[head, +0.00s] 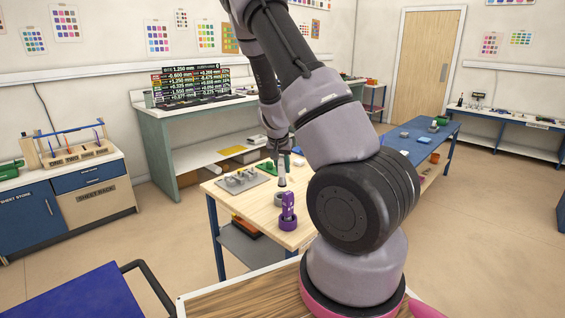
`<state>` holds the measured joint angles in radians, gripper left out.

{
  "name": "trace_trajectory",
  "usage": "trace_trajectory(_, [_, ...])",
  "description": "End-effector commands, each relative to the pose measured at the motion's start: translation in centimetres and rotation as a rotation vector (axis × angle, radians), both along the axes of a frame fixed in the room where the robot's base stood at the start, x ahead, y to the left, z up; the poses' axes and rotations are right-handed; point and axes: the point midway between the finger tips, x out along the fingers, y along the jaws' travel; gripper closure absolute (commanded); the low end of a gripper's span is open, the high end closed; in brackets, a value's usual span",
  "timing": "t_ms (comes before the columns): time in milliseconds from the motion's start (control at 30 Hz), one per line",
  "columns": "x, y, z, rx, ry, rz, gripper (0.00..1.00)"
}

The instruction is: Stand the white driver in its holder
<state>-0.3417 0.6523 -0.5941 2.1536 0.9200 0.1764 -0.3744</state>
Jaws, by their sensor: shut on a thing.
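My gripper (280,158) hangs pointing down over the light wooden workbench in the head view. It is shut on a slim pale thing, which looks like the white driver (282,178), held roughly upright. A grey round holder (279,199) sits on the bench just below it. I cannot tell whether the driver's lower end is above the holder or inside it. A purple driver (288,202) stands upright in a purple holder (288,224) just in front.
A grey plate with grey parts (241,181) lies left of the gripper on the workbench (237,200). Small green and other items lie behind. A blue table (402,146) with small parts stands behind right. My arm hides the bench's right side.

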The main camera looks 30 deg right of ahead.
Motion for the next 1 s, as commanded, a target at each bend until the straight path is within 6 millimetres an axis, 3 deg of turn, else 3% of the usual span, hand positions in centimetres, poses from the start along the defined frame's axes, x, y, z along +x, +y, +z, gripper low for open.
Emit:
trace_trajectory(400, [0.0,0.0,-2.9,0.0,0.0,0.0,1.0])
trace_trajectory(1000, [0.0,0.0,-3.1,0.001,-0.001,0.0,1.0])
